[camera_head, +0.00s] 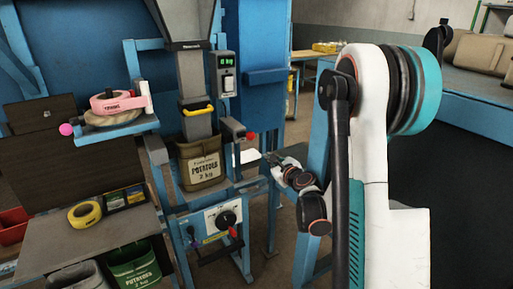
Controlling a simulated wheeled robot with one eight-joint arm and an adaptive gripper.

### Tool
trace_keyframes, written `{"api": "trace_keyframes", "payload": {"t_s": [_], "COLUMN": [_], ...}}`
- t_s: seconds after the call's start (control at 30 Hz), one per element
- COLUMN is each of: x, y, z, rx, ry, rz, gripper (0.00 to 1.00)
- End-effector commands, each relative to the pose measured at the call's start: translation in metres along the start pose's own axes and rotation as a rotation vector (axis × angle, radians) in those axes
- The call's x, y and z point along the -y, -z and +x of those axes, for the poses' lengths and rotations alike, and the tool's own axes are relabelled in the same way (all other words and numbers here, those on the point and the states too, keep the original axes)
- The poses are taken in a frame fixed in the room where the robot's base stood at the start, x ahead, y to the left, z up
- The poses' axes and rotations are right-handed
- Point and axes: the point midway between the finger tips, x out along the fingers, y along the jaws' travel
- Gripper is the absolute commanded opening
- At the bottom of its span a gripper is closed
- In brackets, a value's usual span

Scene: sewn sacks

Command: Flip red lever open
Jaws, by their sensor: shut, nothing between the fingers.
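A red-tipped lever (233,232) sits on a white panel (222,216) with a black rotary dial, low in the middle of the view. A red round knob (250,136) ends a dark bar higher up, to the right of the potato sack. My gripper (268,157) is small in the view, right of the sack and a little below the red knob. It is shut and looks empty. It is apart from the red-tipped lever, above and to the right of it. My white and teal arm fills the right side.
A brown potato sack (200,166) hangs under a grey chute (194,75) with a yellow handle (197,109). A display box (227,73) is beside it. Pink (117,101) and yellow (84,213) tape rolls are at left. Blue posts (314,190) stand near my arm.

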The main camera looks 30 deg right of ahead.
Motion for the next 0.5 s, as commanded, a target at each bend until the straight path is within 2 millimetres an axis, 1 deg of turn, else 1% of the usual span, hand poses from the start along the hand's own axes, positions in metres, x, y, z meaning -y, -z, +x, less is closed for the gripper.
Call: {"api": "trace_keyframes", "payload": {"t_s": [0.23,0.33,0.43,0.5], "x": [-0.001,-0.001,-0.002,-0.002], "y": [0.000,0.000,0.001,0.001], "z": [0.000,0.004,0.014,0.024], "rx": [0.000,0.000,0.000,0.000], "ry": [-0.001,-0.002,-0.003,-0.004], "rz": [-0.003,-0.004,-0.005,-0.004], "gripper": [0.00,0.00,0.00,0.00]}}
